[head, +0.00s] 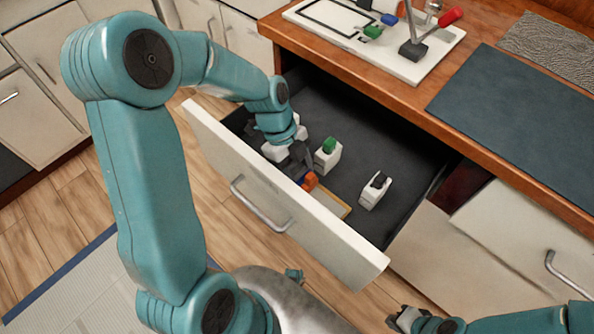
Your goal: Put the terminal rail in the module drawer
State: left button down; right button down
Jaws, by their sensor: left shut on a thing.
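The module drawer (408,218) is pulled open below the wooden counter, with a dark lined floor and a white front. My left gripper (303,170) is inside it near the front wall, pointing down and shut on what looks like the terminal rail (310,181), of which a small orange part shows. The rest of the held piece is hidden by the gripper and the drawer front. I cannot tell whether it touches the drawer floor. My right gripper (402,320) is low at the bottom edge, outside the drawer, and its jaw opening is unclear.
In the drawer stand a white module with a green top (327,156) and one with a black top (375,191). A tan strip (337,205) lies by the front. The drawer's back is clear. A white board (400,62) and dark mat (520,120) lie on the counter.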

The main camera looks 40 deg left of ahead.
pick_arm(q)
jog(key=shift+r, duration=0.1)
jog(key=shift+c, duration=1.8)
grip_release()
jog(key=p+v, duration=0.2)
jog(key=v, duration=1)
jog(key=shift+d, duration=0.1)
